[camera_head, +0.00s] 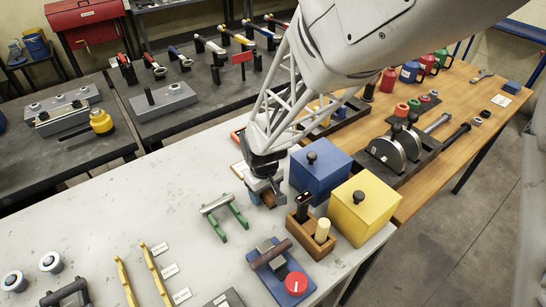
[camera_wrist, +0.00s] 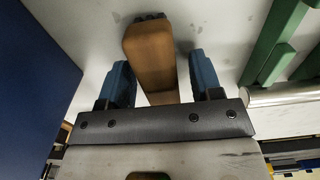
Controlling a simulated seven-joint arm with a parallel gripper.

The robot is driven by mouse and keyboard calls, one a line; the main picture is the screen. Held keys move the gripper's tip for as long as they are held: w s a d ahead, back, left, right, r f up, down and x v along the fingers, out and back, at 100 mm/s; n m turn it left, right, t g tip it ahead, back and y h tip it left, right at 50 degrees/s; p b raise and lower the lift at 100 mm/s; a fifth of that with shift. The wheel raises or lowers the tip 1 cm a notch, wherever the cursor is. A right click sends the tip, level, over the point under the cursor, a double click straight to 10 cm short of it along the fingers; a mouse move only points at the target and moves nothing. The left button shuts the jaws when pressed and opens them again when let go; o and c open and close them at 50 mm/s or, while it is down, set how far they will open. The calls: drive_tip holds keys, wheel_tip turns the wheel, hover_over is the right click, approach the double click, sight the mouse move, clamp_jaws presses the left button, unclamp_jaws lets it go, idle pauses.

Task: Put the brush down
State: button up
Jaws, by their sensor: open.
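The brush (camera_wrist: 150,55) has a wooden body, with dark bristles showing at its far end in the wrist view. It also shows as a small brown piece (camera_head: 268,200) under my gripper in the head view. My gripper (camera_head: 266,190) is low over the white table, and its blue fingers (camera_wrist: 161,75) are open. The brush lies between the fingers, with a gap visible on its right side; contact on the left is hard to tell. The brush appears to be at the tabletop, but its lower side is hidden.
A blue box (camera_head: 320,172) with a black knob stands close to the right of my gripper. A wooden holder (camera_head: 309,236) and a yellow box (camera_head: 364,211) are nearer the front. A green stand (camera_head: 225,215) is to the left. Bare white table (camera_head: 165,205) lies further left.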

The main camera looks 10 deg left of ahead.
wheel_tip(320, 180, up, 12)
drive_tip(key=shift+r, duration=0.15)
idle(0.7)
idle(0.5)
drive_tip(key=s+d+r+m+t, duration=0.1)
drive_tip(key=s+d+r+m, duration=0.15)
drive_tip(key=d+r, duration=0.45)
drive_tip(key=s+d+r+m, duration=0.2)
drive_tip(key=s+d, duration=0.1)
drive_tip(key=d, duration=0.8)
drive_tip(key=s+d+r+m, duration=0.1)
drive_tip(key=s+d+m, duration=0.1)
drive_tip(key=s+d, duration=0.3)
drive_tip(key=s+d+r+m+t, duration=0.1)
drive_tip(key=s+d+r+m, duration=0.1)
drive_tip(key=s+d, duration=0.4)
drive_tip(key=shift+s+d+r+m+t, duration=0.2)
drive_tip(key=shift+s+r+m+t, duration=0.1)
drive_tip(key=shift+s+m, duration=0.1)
drive_tip(key=shift+o, duration=0.5)
drive_tip(key=shift+r, duration=0.15)
